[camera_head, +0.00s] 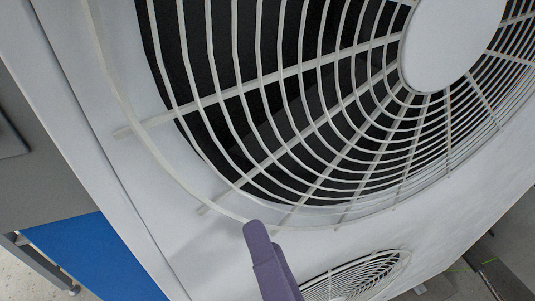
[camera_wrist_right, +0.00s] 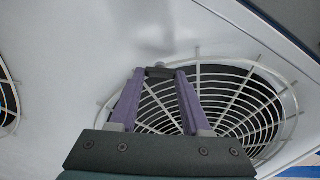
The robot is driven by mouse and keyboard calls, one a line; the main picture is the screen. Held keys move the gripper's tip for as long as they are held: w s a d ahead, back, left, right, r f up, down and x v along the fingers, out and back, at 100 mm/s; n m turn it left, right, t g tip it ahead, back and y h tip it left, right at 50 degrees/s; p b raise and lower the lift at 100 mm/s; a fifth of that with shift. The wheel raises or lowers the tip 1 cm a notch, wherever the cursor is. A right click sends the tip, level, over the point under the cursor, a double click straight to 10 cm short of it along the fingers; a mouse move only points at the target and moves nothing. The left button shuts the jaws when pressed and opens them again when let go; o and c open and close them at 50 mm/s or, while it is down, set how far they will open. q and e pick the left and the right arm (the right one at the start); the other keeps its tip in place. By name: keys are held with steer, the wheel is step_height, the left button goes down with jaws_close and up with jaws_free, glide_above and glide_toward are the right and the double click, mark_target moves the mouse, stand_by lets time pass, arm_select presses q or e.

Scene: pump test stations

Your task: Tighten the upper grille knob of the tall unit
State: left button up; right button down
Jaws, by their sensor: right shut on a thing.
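The tall unit (camera_head: 108,180) is a white casing with a large round wire grille (camera_head: 298,70) over a dark fan opening in the head view. A second grille (camera_head: 350,278) shows lower down. My right gripper (camera_head: 262,240) reaches up to the rim of the large grille; only its purple finger side shows there. In the right wrist view, its two purple fingers close on a small dark knob (camera_wrist_right: 159,72) at the rim of a grille (camera_wrist_right: 235,105). The knob is hidden in the head view. My left gripper is not in view.
A blue panel (camera_head: 95,258) and a grey surface (camera_head: 40,165) lie left of the unit in the head view. Floor shows at the lower right. Part of another grille (camera_wrist_right: 8,100) shows at the left edge of the right wrist view.

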steer(key=m, duration=0.3)
stand_by(0.5)
steer(key=shift+c, duration=1.8)
jaws_free()
steer(key=b+v, duration=0.1)
steer(key=v, duration=0.9)
steer(key=shift+b, duration=0.3)
